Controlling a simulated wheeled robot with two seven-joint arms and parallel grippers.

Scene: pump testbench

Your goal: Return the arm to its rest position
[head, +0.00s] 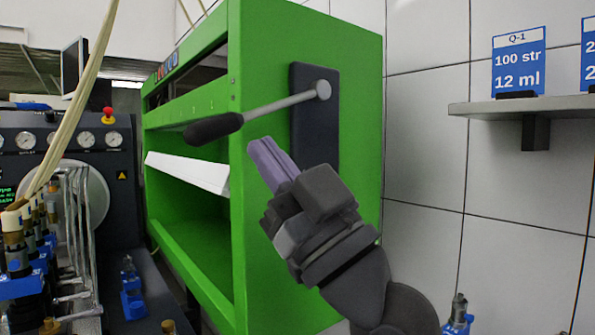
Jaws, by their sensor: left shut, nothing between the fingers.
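My left gripper (264,150) is shut and empty, its purple fingers pointing up and left in front of the green cabinet's side. My dark grey wrist and arm run from it down to the lower right. A lever with a black handle (213,128) and a grey rod juts out from a dark plate (300,85) on that side. The fingertips lie just below the rod in the picture, near the handle. I see no contact, but the depth gap is hard to tell. My right gripper is not in view.
The green cabinet (360,75) has open shelves and a white sloping panel (185,171). At left is a dark test bench with gauges (85,138), a red button (107,113), hoses and blue-brass fittings. A grey wall shelf (520,106) holds signs at right. Tiled wall stands behind.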

